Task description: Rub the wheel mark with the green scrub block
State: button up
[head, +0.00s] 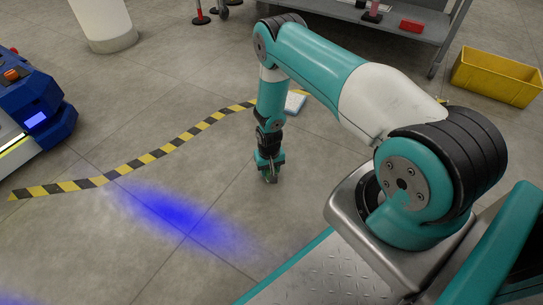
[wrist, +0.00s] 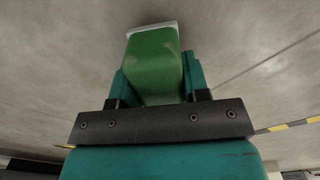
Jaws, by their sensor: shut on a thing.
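My gripper (head: 270,174) points down, low over the grey floor, to the right of the blue glow. It is shut on the green scrub block. In the wrist view the block (wrist: 154,62) sits between the two teal fingers (wrist: 153,88), with a pale edge at its far end. In the head view the block is too small and hidden to make out. I cannot tell whether it touches the floor. I cannot make out a distinct dark wheel mark in either view.
A blue glow (head: 180,212) lies on the floor. Yellow-black tape (head: 150,157) runs behind it. A blue cart (head: 35,110) stands left, a white column (head: 104,22) behind. A small pale item (head: 296,102) lies behind my arm. A yellow crate (head: 495,78) and grey shelf (head: 400,28) are back right.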

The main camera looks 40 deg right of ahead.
jog(key=r, duration=0.1)
jog(key=r+p, duration=0.2)
jog(key=shift+d+r, duration=0.25)
jog(key=shift+r, duration=0.05)
jog(key=shift+r+p, duration=1.55)
jog(key=shift+r, duration=0.3)
